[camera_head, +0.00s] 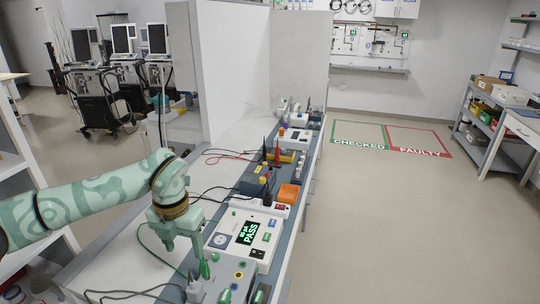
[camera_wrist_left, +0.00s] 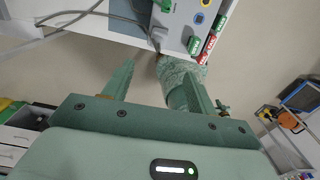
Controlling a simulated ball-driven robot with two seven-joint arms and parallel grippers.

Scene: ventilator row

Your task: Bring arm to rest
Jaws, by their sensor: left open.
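My left arm (camera_head: 90,200) reaches in from the left in the head view, with its wrist bent down over the bench. My left gripper (camera_head: 185,245) points down beside the white tester (camera_head: 222,240), whose green display reads PASS. In the left wrist view, my left gripper (camera_wrist_left: 157,90) has its two green fingers spread apart with nothing between them. A green clip or probe (camera_head: 204,270) stands close to the fingers in the head view; I cannot tell whether they touch. My right gripper is not in view.
Ventilators (camera_head: 95,85) stand back left. The floor (camera_head: 390,220) at right is clear, with CHECKED and FAULTY zones beyond.

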